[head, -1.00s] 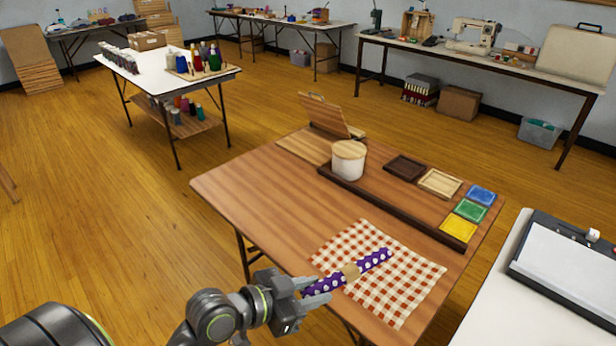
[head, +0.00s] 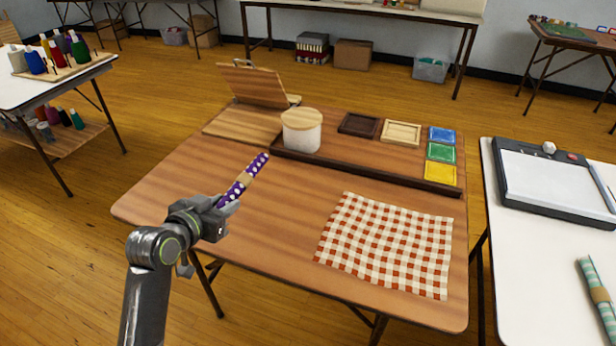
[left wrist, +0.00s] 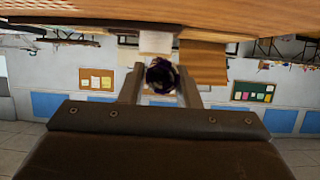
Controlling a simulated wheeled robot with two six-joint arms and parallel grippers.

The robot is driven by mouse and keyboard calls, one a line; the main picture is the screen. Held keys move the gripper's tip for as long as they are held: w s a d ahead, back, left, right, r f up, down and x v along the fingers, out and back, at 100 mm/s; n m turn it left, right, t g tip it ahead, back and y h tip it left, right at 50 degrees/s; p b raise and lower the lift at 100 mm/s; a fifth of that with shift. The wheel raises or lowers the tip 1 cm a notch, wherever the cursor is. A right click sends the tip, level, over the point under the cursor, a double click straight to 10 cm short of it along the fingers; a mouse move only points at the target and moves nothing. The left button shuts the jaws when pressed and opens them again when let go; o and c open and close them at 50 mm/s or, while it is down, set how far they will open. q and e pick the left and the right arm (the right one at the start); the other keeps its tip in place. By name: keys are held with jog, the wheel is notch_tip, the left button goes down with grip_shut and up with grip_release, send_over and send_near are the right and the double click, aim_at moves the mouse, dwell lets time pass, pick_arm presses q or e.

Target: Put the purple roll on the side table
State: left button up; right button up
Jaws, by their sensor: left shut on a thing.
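The purple roll (head: 257,166) has white dots and a tan band around its middle. My left gripper (head: 230,204) is shut on its near end and holds it tilted over the left part of the wooden table (head: 190,170). In the left wrist view the dark end of the purple roll (left wrist: 161,76) shows between the two fingers of my left gripper (left wrist: 160,92). The frames do not make clear which table is the side table. A white table (head: 520,270) stands at the right. My right gripper is not in view.
The wooden table bears a red checked cloth (head: 388,245), a lidded white pot (head: 301,133), small trays and a wooden stand (head: 255,85). The white table holds a paper trimmer (head: 550,185) and a green striped roll (head: 598,295). Another white table with spools (head: 62,56) is at left.

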pick_arm(q)
jog(key=w, duration=0.1)
jog(key=w+d, duration=0.1)
jog(key=shift+w+f+b, duration=0.1)
jog(key=shift+w+b, duration=0.2)
jog(key=shift+b, duration=0.1)
jog(key=b, duration=0.1)
send_over(238, 233)
notch_tip(238, 233, down, 7)
jog(key=shift+f, duration=0.1)
notch_tip(238, 233, down, 3)
jog(key=shift+r+b, duration=0.1)
jog(key=shift+b, duration=0.2)
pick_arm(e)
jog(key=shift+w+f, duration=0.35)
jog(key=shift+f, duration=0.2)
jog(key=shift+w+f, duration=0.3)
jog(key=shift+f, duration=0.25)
pick_arm(q)
jog(key=o, duration=1)
jog(key=shift+c, duration=0.2)
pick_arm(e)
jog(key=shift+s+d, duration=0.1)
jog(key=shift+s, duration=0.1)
